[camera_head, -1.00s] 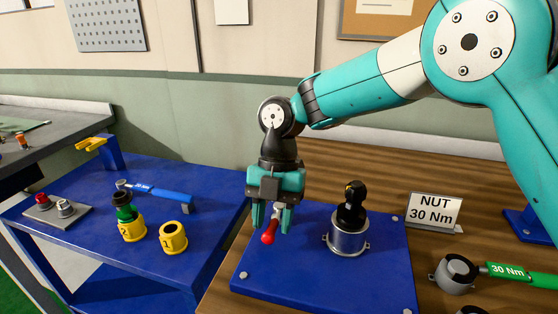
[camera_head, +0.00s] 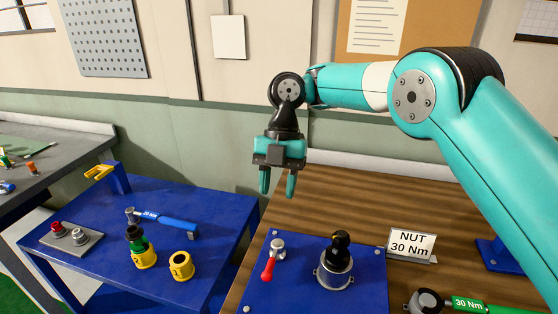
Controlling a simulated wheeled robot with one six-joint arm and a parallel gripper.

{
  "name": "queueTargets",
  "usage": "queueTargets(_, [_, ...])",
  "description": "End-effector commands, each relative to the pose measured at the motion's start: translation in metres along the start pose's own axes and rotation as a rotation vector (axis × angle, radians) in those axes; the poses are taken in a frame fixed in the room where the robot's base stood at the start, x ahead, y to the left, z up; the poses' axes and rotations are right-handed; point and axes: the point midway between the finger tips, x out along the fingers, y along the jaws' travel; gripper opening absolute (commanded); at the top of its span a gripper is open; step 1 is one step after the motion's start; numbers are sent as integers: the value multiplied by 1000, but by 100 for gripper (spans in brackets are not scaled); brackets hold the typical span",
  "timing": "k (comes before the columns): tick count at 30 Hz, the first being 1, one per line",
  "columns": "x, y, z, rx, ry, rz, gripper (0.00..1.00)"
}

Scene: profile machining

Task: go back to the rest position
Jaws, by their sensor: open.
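My gripper (camera_head: 278,183) hangs pointing down above the far part of the wooden bench (camera_head: 330,205). Its two teal fingers are apart with nothing between them. Below it, a toggle clamp with a red handle (camera_head: 268,268) sits on the blue plate (camera_head: 262,295), clear of the fingers. A metal cylinder (camera_head: 334,274) with a black tool holder (camera_head: 340,247) on top stands on the same plate, right of the clamp.
A sign (camera_head: 411,245) reading "NUT 30 Nm" and a green-handled torque wrench (camera_head: 468,304) are at the right. The blue cart (camera_head: 215,215) at the left bears a blue-handled wrench (camera_head: 165,222) and yellow cups (camera_head: 181,266). The space around my gripper is clear.

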Motion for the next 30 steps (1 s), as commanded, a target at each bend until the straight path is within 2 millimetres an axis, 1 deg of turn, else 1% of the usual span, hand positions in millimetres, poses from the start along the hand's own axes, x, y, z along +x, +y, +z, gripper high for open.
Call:
queueTargets(1, [-6, 0, -1, 1, 1, -1, 43])
queueTargets(3, [-8, 0, -1, 0, 1, 0, 43])
queueTargets(16, [-9, 0, 0, 3, 0, 1, 43])
queueTargets(19, [-17, -3, -6, 52, 4, 14, 43])
queueTargets(20, [-21, -4, -10, 87, 7, 23, 43])
queueTargets(23, [-41, -16, -30, 277, 20, 68, 43])
queueTargets(26, [-60, -35, -60, 558, 45, 133, 43])
queueTargets(27, [-66, -45, -73, 681, 57, 160, 43])
queueTargets(29, [-72, -60, -93, 865, 76, 199, 43])
queueTargets(30, [-74, -72, -106, 986, 89, 225, 43])
